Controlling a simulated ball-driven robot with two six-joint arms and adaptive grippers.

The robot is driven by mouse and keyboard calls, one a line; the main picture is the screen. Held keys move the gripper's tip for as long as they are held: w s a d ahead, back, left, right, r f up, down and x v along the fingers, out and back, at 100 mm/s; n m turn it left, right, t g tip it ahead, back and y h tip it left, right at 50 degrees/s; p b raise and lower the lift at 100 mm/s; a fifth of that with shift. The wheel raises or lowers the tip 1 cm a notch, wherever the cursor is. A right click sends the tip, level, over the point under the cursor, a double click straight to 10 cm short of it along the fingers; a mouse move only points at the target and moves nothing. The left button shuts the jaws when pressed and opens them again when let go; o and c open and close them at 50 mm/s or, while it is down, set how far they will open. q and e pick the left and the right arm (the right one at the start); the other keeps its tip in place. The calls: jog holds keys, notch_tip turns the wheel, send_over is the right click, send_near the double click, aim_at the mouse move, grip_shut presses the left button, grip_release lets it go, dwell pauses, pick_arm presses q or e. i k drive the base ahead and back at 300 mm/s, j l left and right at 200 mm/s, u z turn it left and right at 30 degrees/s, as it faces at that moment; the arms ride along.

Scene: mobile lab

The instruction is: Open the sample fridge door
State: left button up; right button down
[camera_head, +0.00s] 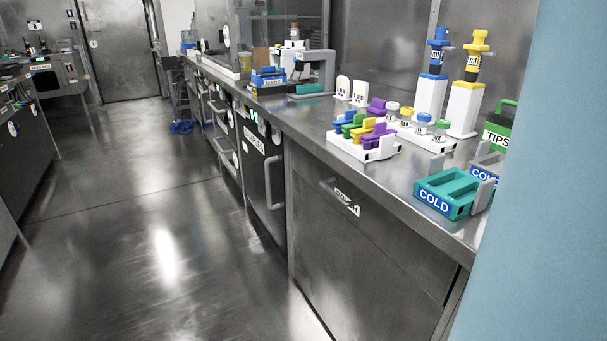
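A dark door (258,172) under the right-hand counter has a white label (254,140) and a tall upright grey handle (273,183). It looks shut, flush with the cabinet fronts. The label is too small to read surely, so I cannot tell for certain that this is the sample fridge. Neither of my grippers is in view.
A steel cabinet front (350,255) with its own handle stands nearer. The counter (310,122) holds a colourful rack, pipettes, and a teal COLD box (452,194). The floor (150,220) left of the cabinets is clear. A pale blue surface blocks the right edge.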

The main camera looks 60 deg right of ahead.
aim_at(258, 181)
jog(key=z, duration=1.6)
jog(key=u, duration=0.45)
jog(key=i+u, duration=0.15)
jog(key=u, duration=0.8)
jog(key=i+u, duration=0.1)
jog(key=u, duration=0.4)
jog(key=l+u, duration=0.15)
jog(key=u, duration=0.75)
jog(key=i+l+u, duration=0.1)
jog(key=l+u, duration=2.1)
jog(key=l+z, duration=0.35)
jog(key=l, duration=0.15)
jog(key=z, duration=0.55)
jog(key=i+z, duration=0.1)
jog(key=z, duration=0.45)
jog(key=l+z, duration=0.1)
jog(key=z, duration=0.5)
jog(key=i+z, duration=0.1)
jog(key=z, duration=0.45)
jog(key=j+z, duration=0.1)
jog(key=z, duration=1)
jog(key=i+j+z, duration=0.1)
jog(key=z, duration=0.5)
jog(key=j+z, duration=0.1)
jog(key=z, duration=0.45)
